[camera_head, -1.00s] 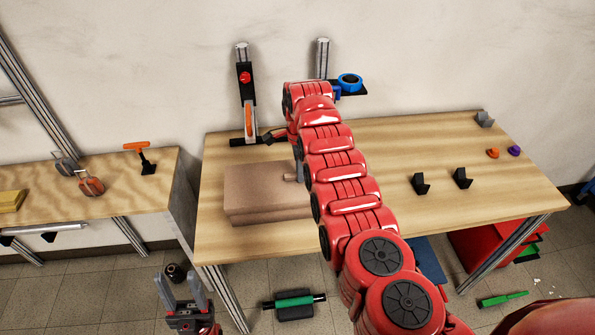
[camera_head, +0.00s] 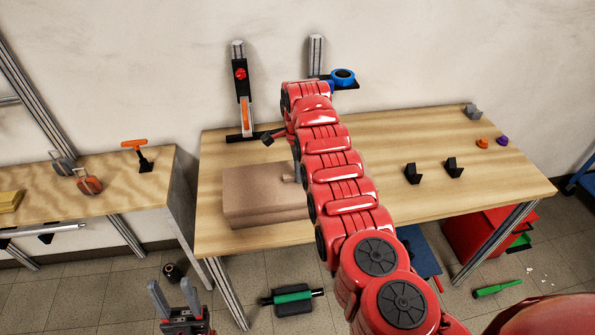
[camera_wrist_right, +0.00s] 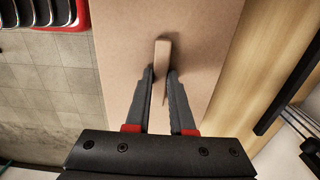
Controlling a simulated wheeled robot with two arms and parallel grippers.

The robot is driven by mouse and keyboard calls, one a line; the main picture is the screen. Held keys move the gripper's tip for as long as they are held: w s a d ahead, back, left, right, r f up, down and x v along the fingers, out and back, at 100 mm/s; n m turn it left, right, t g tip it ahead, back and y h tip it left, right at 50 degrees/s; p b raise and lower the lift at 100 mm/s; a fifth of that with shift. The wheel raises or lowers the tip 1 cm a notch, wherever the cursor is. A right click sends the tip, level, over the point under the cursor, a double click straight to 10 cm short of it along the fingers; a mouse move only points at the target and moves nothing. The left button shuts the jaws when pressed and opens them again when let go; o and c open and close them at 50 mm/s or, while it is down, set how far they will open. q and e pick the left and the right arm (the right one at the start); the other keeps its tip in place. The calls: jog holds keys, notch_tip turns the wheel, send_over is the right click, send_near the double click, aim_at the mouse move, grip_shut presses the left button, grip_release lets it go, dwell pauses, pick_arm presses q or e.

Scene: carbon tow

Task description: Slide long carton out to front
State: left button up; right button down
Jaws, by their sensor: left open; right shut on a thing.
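The long brown carton (camera_head: 250,195) lies flat on the left part of the wooden table, short of the front edge. A small tan tab (camera_head: 288,171) stands up from its top, beside my right arm. In the right wrist view my right gripper (camera_wrist_right: 160,76) is shut on this tab (camera_wrist_right: 162,52), with the carton's top (camera_wrist_right: 120,42) beneath it. My right arm hides the carton's right end in the head view. My left gripper (camera_head: 172,287) is open and empty, low in front of the table's left front leg, apart from the carton.
Behind the carton stands a post with an orange-handled clamp (camera_head: 245,112). A blue roll (camera_head: 343,75) sits on a bracket at the back. Two black blocks (camera_head: 412,174) stand on the table's right side. A green-and-black roller (camera_head: 292,299) lies on the floor in front.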

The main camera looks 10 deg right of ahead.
jog(key=c, duration=0.7)
grip_release()
jog(key=shift+w+r, duration=0.1)
jog(key=shift+r, duration=0.25)
notch_tip(320, 180, up, 4)
jog(key=shift+r+b, duration=0.2)
jog(key=shift+b, duration=0.75)
notch_tip(320, 180, up, 3)
jog(key=shift+d+r+p, duration=0.1)
jog(key=shift+r+p, duration=0.1)
jog(key=shift+p, duration=0.25)
notch_tip(320, 180, up, 9)
jog(key=p, duration=0.8)
